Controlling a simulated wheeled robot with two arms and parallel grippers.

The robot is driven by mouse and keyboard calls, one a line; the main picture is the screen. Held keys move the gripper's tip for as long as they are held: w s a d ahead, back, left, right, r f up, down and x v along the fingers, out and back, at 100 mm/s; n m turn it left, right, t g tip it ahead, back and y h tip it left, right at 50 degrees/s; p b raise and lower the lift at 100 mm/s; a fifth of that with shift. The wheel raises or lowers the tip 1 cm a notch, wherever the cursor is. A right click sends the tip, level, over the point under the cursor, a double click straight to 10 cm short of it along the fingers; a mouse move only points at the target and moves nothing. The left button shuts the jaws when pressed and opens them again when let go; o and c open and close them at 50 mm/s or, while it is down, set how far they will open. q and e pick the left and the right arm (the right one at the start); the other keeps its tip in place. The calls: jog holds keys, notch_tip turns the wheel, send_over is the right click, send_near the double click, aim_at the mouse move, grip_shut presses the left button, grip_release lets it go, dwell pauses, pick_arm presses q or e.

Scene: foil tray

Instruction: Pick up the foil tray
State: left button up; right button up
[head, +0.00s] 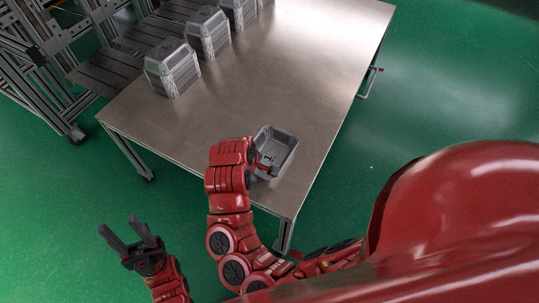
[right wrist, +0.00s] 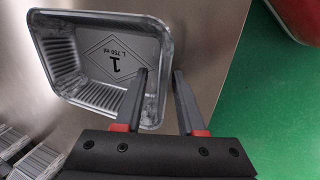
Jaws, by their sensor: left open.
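The foil tray (head: 284,146) is a grey, empty, open-topped rectangular tray standing upright near the table's near corner. In the right wrist view the foil tray (right wrist: 97,94) shows ribbed walls and a printed diamond with a 1 on its floor. My right gripper (right wrist: 160,73) is at its wall, with one finger over the inside and the other outside. The rim passes between the fingers with gaps visible, so it looks open. My right arm hides part of the tray in the head view. My left gripper (head: 118,224) is open and empty, off the table at the lower left.
Several stacks of grey trays, the nearest a tall stack (head: 172,68), stand along the table's far left side. The metal table (head: 260,85) is clear between them and the foil tray. A metal frame rack (head: 40,70) stands at the left. Green floor surrounds the table.

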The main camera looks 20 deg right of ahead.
grip_shut()
dwell(0.5)
